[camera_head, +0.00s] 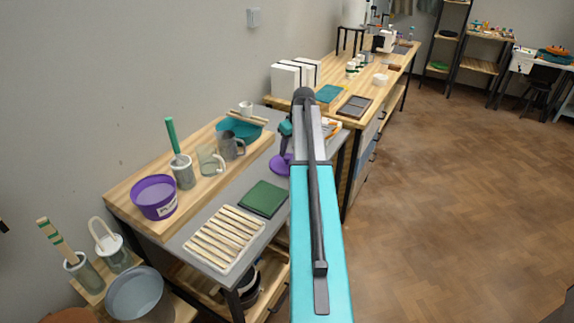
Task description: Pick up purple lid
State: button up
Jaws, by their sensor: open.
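The purple lid (279,166) lies on the grey table top, right of the green board. My own arm hides its right side. My arm reaches out over the table from the lower right. The end of the arm, with my gripper (287,140), shows only in part, left of the upper arm link and just above the lid in the picture. The fingers are small and mostly hidden. I see nothing held, and cannot tell whether they touch the lid.
On the grey table (186,238) are a slatted rack (224,239) and a green board (263,199). A wooden shelf (150,219) behind holds a purple tub (154,197), mugs and a teal bowl (238,130). A long workbench stands beyond. Floor to the right is clear.

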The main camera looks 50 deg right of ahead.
aim_at(287, 158)
jog(key=shift+f, duration=0.1)
dwell(0.3)
jog(key=shift+p+x, duration=0.95)
jog(key=shift+x, duration=1.55)
jog(key=shift+d, duration=0.15)
grip_shut()
